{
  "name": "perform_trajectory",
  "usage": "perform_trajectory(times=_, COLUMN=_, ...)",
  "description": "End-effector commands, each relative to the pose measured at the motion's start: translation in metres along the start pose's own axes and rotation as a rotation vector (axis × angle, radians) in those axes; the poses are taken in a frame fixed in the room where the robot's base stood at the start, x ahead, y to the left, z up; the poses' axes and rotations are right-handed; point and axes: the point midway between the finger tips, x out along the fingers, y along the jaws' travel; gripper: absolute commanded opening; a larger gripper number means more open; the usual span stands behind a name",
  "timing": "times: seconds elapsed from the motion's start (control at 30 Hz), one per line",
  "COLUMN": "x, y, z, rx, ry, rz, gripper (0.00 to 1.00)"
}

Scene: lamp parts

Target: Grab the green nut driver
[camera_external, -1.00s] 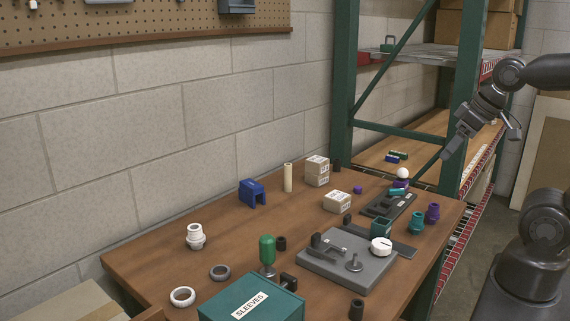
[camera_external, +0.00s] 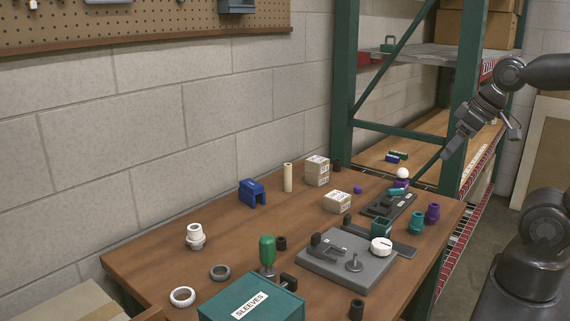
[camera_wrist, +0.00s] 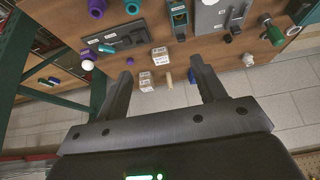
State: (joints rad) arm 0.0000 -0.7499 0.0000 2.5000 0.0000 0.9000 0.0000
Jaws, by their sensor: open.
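The green nut driver (camera_external: 267,250) stands upright on the wooden table in the external view, green handle up, behind the green SLEEVES box. Its lower end is partly hidden by the box and a dark part. In the wrist view its green handle (camera_wrist: 275,36) shows near the upper right, beyond and to the right of the right finger. My gripper (camera_external: 449,153) is in the air by the green shelf post at the right, well away from the driver. In the wrist view its two fingers (camera_wrist: 160,70) are wide apart with nothing held between them.
The SLEEVES box (camera_external: 252,300) stands at the table's front. A grey fixture (camera_external: 330,262) with a white dial lies right of the driver. The table's left middle is fairly clear.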

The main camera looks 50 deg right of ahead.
Motion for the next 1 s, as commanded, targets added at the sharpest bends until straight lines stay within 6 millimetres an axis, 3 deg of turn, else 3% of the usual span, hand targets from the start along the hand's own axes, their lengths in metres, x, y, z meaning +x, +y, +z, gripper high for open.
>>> perform_trajectory(times=0.33, x=0.001, y=-0.001, z=-0.003, rx=-0.002, ry=-0.002, rz=-0.002, gripper=0.58)
perform_trajectory(times=0.53, x=0.011, y=-0.018, z=-0.035, rx=-0.021, ry=-0.021, rz=-0.016, gripper=0.58)
perform_trajectory(times=0.77, x=0.041, y=-0.064, z=-0.092, rx=-0.053, ry=-0.050, rz=-0.038, gripper=0.58)
perform_trajectory(times=1.0, x=0.083, y=-0.132, z=-0.138, rx=-0.094, ry=-0.072, rz=-0.057, gripper=0.58)
